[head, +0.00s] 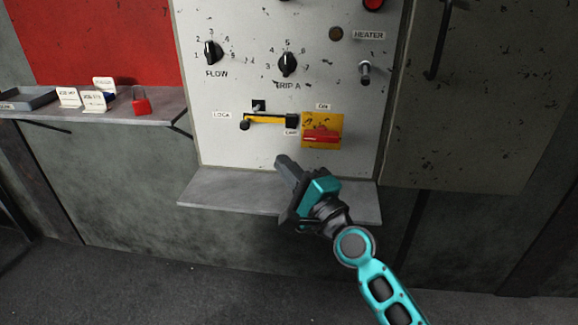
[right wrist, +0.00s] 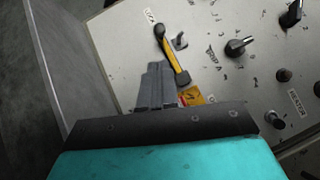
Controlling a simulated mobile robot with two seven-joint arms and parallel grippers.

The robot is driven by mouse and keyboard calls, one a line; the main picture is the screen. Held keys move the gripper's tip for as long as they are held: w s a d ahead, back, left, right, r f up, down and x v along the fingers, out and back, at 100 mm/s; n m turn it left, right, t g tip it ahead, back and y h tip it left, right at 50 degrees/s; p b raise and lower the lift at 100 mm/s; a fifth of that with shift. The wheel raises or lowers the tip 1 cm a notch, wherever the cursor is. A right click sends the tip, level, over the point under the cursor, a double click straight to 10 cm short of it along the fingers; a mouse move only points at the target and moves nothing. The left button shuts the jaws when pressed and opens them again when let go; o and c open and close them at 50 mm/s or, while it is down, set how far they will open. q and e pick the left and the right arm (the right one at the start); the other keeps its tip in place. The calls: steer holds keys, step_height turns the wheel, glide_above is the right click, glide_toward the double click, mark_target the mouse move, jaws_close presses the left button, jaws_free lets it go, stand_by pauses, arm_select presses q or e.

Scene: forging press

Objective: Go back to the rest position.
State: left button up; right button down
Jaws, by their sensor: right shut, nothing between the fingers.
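My right gripper (head: 287,168) is shut and empty. It is in front of the lower part of the grey control panel (head: 235,150), above the grey ledge (head: 225,190). Its closed fingers (right wrist: 155,88) also show in the right wrist view, pointing at the panel below the yellow lever bar. The yellow bar (head: 268,119) with black ends lies about level on the panel, just above the fingertips in the head view. A yellow plate with a red handle (head: 321,134) is to its right. I cannot tell whether the fingertips touch the panel. My left gripper is not in view.
The panel also carries the FLOW knob (head: 212,53), the TRIP A knob (head: 287,64) and a heater toggle (head: 365,72). At left, a shelf (head: 150,115) holds a red padlock (head: 141,106), white tags (head: 69,97) and a grey tray (head: 30,97). The floor in front is clear.

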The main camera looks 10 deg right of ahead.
arm_select(q)
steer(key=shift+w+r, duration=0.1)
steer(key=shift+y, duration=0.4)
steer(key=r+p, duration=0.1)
steer(key=p, duration=0.1)
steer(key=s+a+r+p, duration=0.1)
steer(key=p, duration=0.2)
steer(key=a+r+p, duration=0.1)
steer(key=p, duration=0.1)
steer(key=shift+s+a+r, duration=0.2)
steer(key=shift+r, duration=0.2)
arm_select(e)
steer(key=s+d+f+n+g+h, duration=0.3)
steer(key=s+d+f+n, duration=0.2)
steer(key=s+f+n, duration=0.4)
steer(key=s+d+f+n+g+h, duration=0.4)
steer(key=s+d+f+n, duration=0.2)
steer(key=s+f, duration=0.5)
steer(key=s+n, duration=0.2)
steer(key=s, duration=0.2)
steer(key=shift+f+n+g, duration=0.3)
steer(key=shift+n, duration=0.1)
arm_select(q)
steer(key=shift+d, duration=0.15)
